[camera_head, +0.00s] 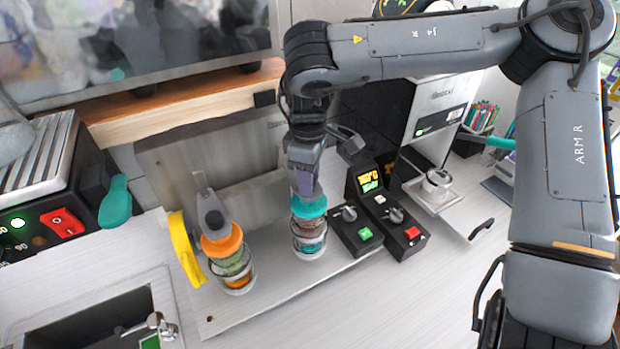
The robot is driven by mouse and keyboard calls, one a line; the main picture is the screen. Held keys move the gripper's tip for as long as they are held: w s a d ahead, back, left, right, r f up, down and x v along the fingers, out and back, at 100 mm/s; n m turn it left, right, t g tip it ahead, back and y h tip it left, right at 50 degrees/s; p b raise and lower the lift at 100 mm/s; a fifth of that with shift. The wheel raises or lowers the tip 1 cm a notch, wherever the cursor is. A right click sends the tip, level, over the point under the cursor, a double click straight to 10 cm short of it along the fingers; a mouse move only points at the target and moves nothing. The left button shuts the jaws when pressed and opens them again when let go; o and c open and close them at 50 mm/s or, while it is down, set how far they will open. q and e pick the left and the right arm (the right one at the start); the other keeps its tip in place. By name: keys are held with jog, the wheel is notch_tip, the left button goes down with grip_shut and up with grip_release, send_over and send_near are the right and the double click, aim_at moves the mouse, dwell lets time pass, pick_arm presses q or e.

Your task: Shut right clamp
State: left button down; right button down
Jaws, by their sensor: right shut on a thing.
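My right gripper (304,188) comes down from above at the right station of the cup sealer (245,305). It is shut, at the upper part of the right clamp, whose teal ring (309,206) sits right below the gripper. The ring is over a clear layered cup (309,240). The gripper hides most of the clamp's lever, and its fingertips are hard to make out. To the left, the left clamp's orange ring (222,241) sits over another layered cup (236,270), with a grey lever (210,212) rising above it. My left gripper is out of view.
A yellow curved part (185,250) stands left of the left cup. Black control boxes (405,243) with knobs and buttons stand right of the right cup. A coffee machine (438,110) is behind them. A sink (90,325) is at the front left.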

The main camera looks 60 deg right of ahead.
jog(key=shift+r, duration=0.1)
jog(key=c, duration=0.7)
grip_release()
jog(key=shift+c, duration=0.2)
notch_tip(320, 180, up, 11)
